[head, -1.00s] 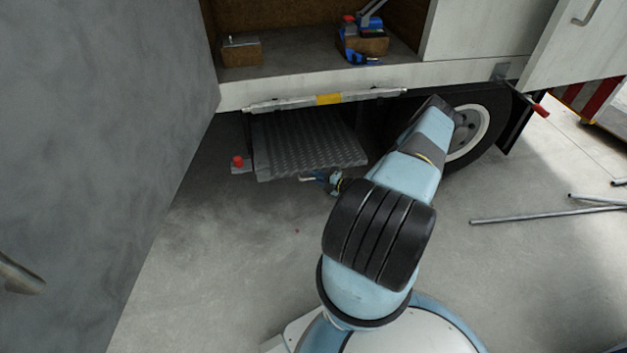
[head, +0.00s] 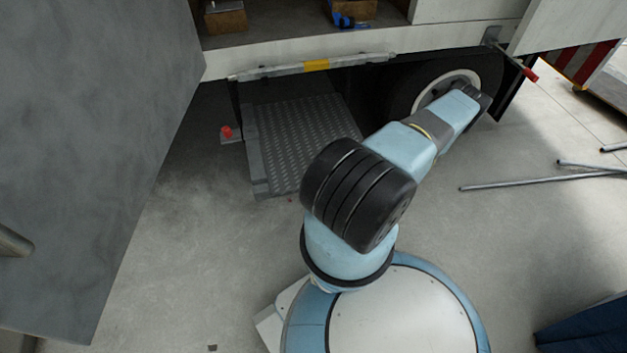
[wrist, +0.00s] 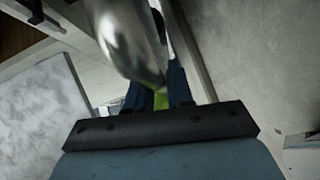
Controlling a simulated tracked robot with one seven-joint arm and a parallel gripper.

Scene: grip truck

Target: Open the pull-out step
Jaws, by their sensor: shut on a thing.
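The pull-out step (head: 298,140) is a grey tread-plate panel under the truck's side, in the head view. It is drawn out from below the sill and lies level above the floor. My arm hides its right front corner and my gripper in the head view. A shiny curved metal bar (wrist: 122,35), which looks like that handle, crosses close to the camera. The exact contact is partly hidden.
A grey door panel (head: 85,130) stands at the left. A truck wheel (head: 440,88) is right of the step, behind my arm. A red-tipped bracket (head: 227,132) sits at the step's left. Metal pipes (head: 540,182) lie on the floor at right. Floor before the step is clear.

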